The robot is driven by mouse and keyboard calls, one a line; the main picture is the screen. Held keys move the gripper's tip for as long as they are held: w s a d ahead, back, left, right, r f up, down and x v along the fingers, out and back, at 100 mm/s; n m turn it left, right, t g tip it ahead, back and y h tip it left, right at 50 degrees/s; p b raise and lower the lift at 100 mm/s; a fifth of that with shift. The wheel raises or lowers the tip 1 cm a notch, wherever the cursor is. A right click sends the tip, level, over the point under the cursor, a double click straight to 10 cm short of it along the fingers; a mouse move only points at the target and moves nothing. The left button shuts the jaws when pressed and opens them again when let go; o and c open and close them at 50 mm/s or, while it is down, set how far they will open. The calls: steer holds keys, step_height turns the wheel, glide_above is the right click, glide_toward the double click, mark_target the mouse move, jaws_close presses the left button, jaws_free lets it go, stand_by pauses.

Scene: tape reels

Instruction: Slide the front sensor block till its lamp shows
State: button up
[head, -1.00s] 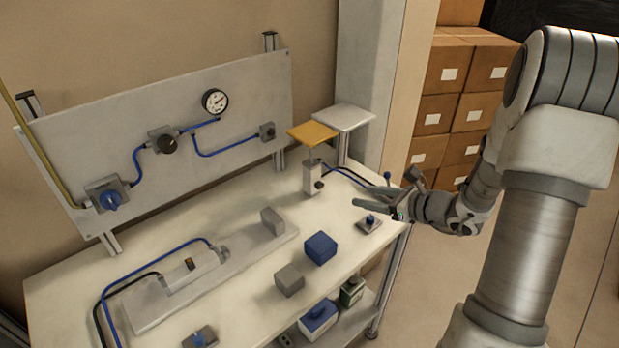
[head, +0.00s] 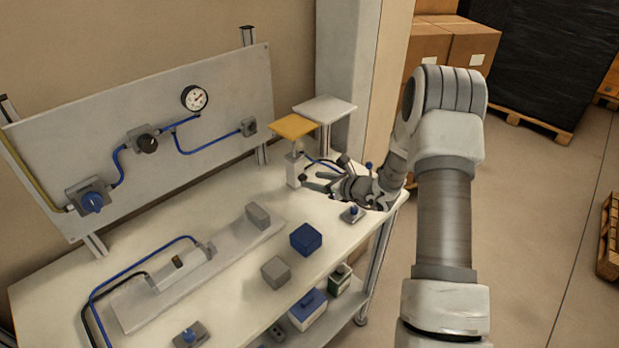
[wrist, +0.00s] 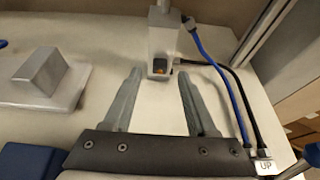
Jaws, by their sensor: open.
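I cannot tell whether the spot is a lit lamp. The cylinder (head: 293,172) stands at the far right of the bench under a yellow plate (head: 294,126). My gripper (wrist: 161,77) is open, its fingers pointing at the cylinder's foot, with the block seen between the tips. I see no contact. In the head view my gripper (head: 318,181) is right beside the cylinder.
Blue and black hoses (wrist: 215,70) run along the right of the cylinder. A grey sloped block (wrist: 40,70) lies left of my fingers. A blue block (head: 306,240), grey blocks and a horizontal cylinder (head: 180,268) occupy the bench nearer the front. A gauge panel stands behind.

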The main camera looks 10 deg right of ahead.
mark_target(303, 178)
steer(key=shift+x, duration=1.5)
steer(key=shift+c, duration=0.3)
jaws_close()
steer(key=shift+r, duration=0.15)
